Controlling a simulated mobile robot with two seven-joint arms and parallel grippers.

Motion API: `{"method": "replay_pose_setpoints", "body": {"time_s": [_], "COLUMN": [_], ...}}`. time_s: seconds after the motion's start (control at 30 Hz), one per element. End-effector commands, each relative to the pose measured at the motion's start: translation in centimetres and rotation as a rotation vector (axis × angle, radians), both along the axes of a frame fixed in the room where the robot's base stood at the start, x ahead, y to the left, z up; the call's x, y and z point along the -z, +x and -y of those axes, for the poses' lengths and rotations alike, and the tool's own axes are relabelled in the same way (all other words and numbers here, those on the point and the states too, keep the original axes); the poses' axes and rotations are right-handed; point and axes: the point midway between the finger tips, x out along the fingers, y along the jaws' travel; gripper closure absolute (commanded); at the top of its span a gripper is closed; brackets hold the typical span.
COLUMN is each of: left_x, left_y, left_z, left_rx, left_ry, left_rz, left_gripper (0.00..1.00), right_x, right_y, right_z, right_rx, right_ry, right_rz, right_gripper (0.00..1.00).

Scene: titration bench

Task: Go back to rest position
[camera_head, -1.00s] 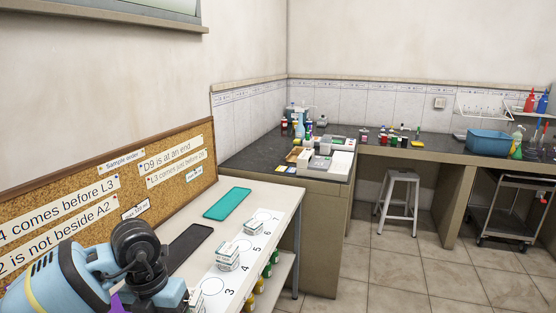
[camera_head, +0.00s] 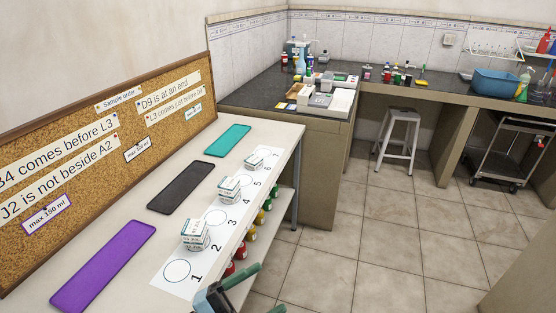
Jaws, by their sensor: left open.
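My left gripper (camera_head: 262,288) shows at the bottom edge of the head view, low in front of the white table (camera_head: 262,134). Its dark green fingers are apart with nothing seen between them, and part of it is cut off by the frame. My right gripper is not in view. White labelled containers stand on the numbered strip (camera_head: 172,287): one by number 2 (camera_head: 195,235), one by number 4 (camera_head: 229,189) and one by number 6 (camera_head: 254,162). The circle by number 1 is empty.
Purple (camera_head: 103,267), black (camera_head: 181,187) and teal (camera_head: 228,141) mats lie along the table in front of a cork board (camera_head: 100,150) with notes. Several coloured bottles (camera_head: 250,234) sit on a shelf below the table's front edge. A stool (camera_head: 400,140) stands on open tiled floor.

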Motion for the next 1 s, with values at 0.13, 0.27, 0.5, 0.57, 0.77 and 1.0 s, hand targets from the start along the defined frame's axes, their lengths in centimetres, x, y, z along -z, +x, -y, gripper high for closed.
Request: {"method": "replay_pose_setpoints", "body": {"time_s": [0.13,0.27,0.5,0.57,0.77,1.0], "left_x": [4.0,9.2,19.4,21.3,25.6,27.0], "left_y": [0.2,-1.1,-8.4,-10.6,-17.2,-20.1], "left_z": [-3.7,-7.5,-13.4,-14.3,-16.3,-16.9], "left_rx": [-0.259,-0.477,-0.787,-0.838,-0.950,-0.987], "left_ry": [-0.122,-0.179,-0.186,-0.179,-0.149,-0.134], "left_rz": [-0.273,-0.536,-1.010,-1.111,-1.366,-1.473], "left_gripper": [0.26,0.26,0.26,0.26,0.26,0.26], "right_x": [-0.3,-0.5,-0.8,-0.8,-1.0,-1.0], "right_y": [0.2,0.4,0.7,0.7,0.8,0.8], "right_z": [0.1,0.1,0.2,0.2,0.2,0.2], "right_rx": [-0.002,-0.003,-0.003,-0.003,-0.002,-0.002], "right_ry": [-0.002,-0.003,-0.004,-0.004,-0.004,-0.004], "right_rz": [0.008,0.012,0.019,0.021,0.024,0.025], "right_gripper": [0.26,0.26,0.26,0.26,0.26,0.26]}}
